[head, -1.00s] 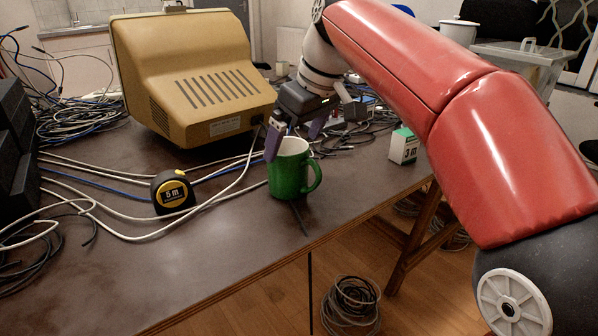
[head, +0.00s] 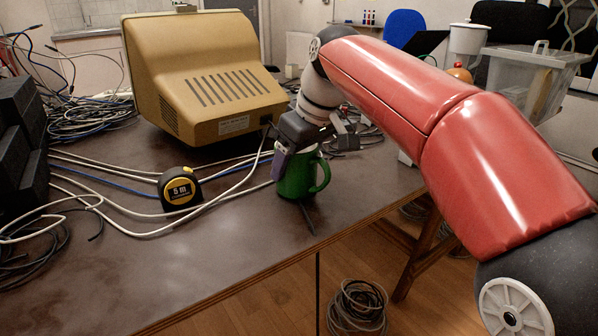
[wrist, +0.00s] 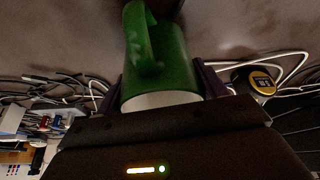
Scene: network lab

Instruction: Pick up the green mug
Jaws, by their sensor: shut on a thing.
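The green mug (head: 300,181) stands upright on the brown table (head: 225,245) near its front edge, with its handle to the right in the head view. My gripper (head: 285,165) has come down over the mug and is shut on it. In the wrist view the mug (wrist: 155,62) sits between the two purple fingers of my gripper (wrist: 160,85), and part of its pale rim shows. The far finger is hidden in the head view.
A beige monitor (head: 205,75) stands behind the mug. A yellow-black tape measure (head: 180,190) lies left of it, among white and blue cables. Black blocks (head: 20,140) stand at the far left. A clear bin (head: 525,75) is at the back right. Bare tabletop lies in front.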

